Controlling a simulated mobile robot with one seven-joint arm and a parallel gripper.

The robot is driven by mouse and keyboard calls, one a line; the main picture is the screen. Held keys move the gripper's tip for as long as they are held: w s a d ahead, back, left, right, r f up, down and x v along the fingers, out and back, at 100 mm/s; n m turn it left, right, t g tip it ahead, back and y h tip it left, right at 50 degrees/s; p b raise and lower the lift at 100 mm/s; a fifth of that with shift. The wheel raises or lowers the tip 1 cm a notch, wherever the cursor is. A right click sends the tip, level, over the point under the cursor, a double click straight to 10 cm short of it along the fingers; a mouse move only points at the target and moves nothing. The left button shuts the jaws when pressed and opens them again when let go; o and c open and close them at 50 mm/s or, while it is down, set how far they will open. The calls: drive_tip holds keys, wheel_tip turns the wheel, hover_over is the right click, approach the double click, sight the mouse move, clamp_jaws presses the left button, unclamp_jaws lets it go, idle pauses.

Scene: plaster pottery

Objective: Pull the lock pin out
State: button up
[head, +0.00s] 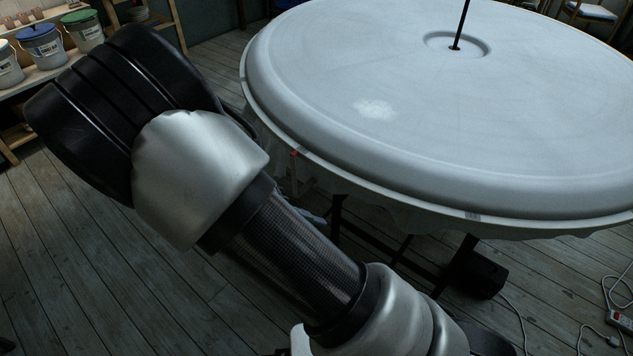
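A large round white plaster piece (440,120) lies flat on a round stand at the right. A small red mark (294,153) shows at its left rim, close to my arm; I cannot tell whether it is the lock pin. My arm crosses the view from the lower right to the upper left and hides much of the space below that rim. A small grey piece (314,216) shows just past my arm under the rim and may be part of my gripper. Its fingers cannot be made out.
A thin dark rod (460,25) rises from the recess at the plaster's centre. A dark box (484,275) and cables (590,335) lie on the floor at the right. Lidded buckets (42,46) stand on a shelf at the upper left. The plank floor at the lower left is clear.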

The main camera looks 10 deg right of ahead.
drive_tip(key=w+a+f+n+t+h+b, duration=0.1)
drive_tip(key=a+f+n+t+b, duration=0.25)
drive_tip(key=f+t, duration=0.4)
drive_tip(key=w+a+f+n+t+h+b, duration=0.2)
drive_tip(key=a+f+n+t+b, duration=0.15)
drive_tip(key=f, duration=0.65)
drive_tip(key=shift+m+t, duration=0.3)
drive_tip(key=x, duration=0.5)
drive_tip(key=b+x, duration=0.1)
drive_tip(key=x, duration=1.1)
drive_tip(key=shift+w+f, duration=0.15)
drive_tip(key=shift+f, duration=0.2)
drive_tip(key=shift+b, duration=0.3)
clamp_jaws()
